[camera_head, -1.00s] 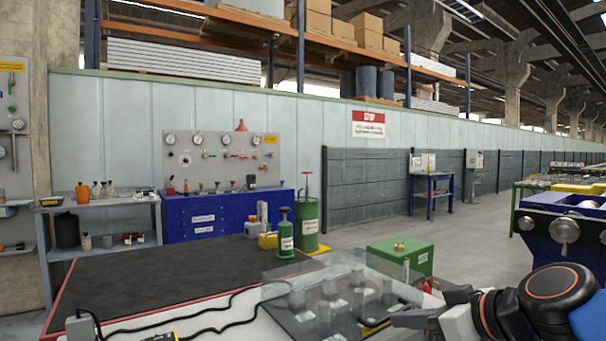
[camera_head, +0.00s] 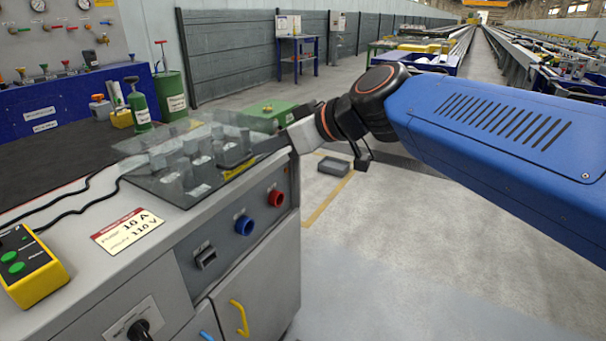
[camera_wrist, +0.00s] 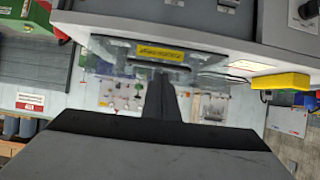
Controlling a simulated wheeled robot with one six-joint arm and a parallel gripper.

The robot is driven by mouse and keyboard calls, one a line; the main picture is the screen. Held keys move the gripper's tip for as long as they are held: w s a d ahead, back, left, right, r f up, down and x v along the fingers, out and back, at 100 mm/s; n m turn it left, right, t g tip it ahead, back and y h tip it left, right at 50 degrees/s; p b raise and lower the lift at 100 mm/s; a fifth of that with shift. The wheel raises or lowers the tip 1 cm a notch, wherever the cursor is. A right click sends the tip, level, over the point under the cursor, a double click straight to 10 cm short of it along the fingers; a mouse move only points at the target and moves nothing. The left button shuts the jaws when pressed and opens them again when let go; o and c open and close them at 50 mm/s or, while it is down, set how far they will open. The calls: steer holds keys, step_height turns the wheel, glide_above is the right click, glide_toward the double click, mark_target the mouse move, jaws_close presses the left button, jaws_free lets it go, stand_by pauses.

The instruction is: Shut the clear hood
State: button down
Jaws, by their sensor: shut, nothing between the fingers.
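The clear hood (camera_head: 172,168) is on top of the grey cabinet (camera_head: 225,225), with several grey blocks showing through it. One clear sheet (camera_head: 140,143) seems raised and tilted above the dark base; the exact opening angle is hard to tell. A yellow label (camera_head: 238,169) marks its front edge, also seen in the wrist view (camera_wrist: 160,52). My gripper (camera_head: 272,146) reaches in from the right at the hood's right edge. In the wrist view my gripper (camera_wrist: 158,78) is shut and empty, its tip close to the label and a bar below it. I cannot tell whether it touches.
A yellow button box (camera_head: 30,265) and black cables lie on the cabinet top at left. A green box (camera_head: 262,116) stands behind the hood. Green canisters (camera_head: 170,95) stand further back.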

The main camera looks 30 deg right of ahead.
steer(key=s+d+f, duration=0.4)
steer(key=s, duration=0.2)
steer(key=shift+s+d, duration=0.15)
steer(key=shift+s, duration=0.1)
stand_by(0.5)
steer(key=shift+f, duration=0.1)
steer(key=s+d+f+m+g+h, duration=0.2)
steer(key=s+d+f+m+h, duration=0.1)
steer(key=f, duration=0.5)
steer(key=s+d+f+m+g+h, duration=0.3)
steer(key=s+f+h, duration=0.1)
steer(key=f, duration=0.5)
steer(key=shift+s+f+m, duration=0.2)
steer(key=shift+s+m, duration=0.2)
steer(key=shift+s, duration=0.35)
